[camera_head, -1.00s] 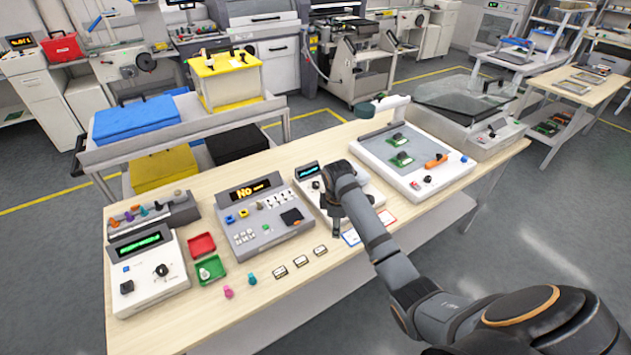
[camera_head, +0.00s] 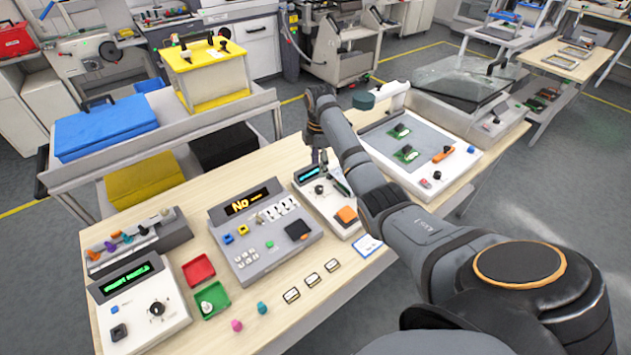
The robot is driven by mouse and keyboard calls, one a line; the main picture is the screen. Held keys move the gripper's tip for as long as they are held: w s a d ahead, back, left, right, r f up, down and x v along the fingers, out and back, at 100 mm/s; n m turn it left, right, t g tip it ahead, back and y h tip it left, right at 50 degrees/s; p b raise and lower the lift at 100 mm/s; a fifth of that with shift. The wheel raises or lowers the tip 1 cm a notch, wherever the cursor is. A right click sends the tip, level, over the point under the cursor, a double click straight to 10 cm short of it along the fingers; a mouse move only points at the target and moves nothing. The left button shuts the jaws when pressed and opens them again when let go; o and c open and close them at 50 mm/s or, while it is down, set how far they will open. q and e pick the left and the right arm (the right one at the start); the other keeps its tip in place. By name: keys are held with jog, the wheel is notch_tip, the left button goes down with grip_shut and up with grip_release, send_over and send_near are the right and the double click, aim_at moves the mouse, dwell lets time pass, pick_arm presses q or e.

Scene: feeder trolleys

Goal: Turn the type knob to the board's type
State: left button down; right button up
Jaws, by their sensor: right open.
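A white unit with a cyan display (camera_head: 308,174) stands right of the middle of the table. It has a dark round knob (camera_head: 319,189) and an orange button (camera_head: 346,215). My right gripper (camera_head: 319,160) points down, open and empty, near this display, behind the knob in the picture. A second white unit (camera_head: 140,305) at the left has a green display and a dark knob (camera_head: 157,308). Which is the type knob, I cannot tell. Small green boards (camera_head: 407,154) lie on the grey mat at the right. The display text is too small to read. My left gripper is out of view.
A grey panel (camera_head: 265,235) with an orange "NO" display stands between the two units. Red (camera_head: 198,270) and green (camera_head: 212,300) trays, small pegs and labelled tiles (camera_head: 312,279) lie in front. A trolley with a blue case (camera_head: 105,125) stands behind.

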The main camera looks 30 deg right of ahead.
jog(key=shift+s+f, duration=0.2)
jog(key=shift+f, duration=0.5)
send_over(318, 188)
notch_tip(318, 188, down, 4)
jog(key=shift+d+f+p, duration=0.1)
jog(key=shift+p, duration=0.25)
notch_tip(318, 188, down, 4)
jog(key=shift+r, duration=0.1)
jog(key=shift+f, duration=0.3)
jog(key=shift+c, duration=0.8)
jog(key=c, duration=0.7)
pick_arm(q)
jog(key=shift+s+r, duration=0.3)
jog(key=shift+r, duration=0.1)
pick_arm(e)
grip_shut()
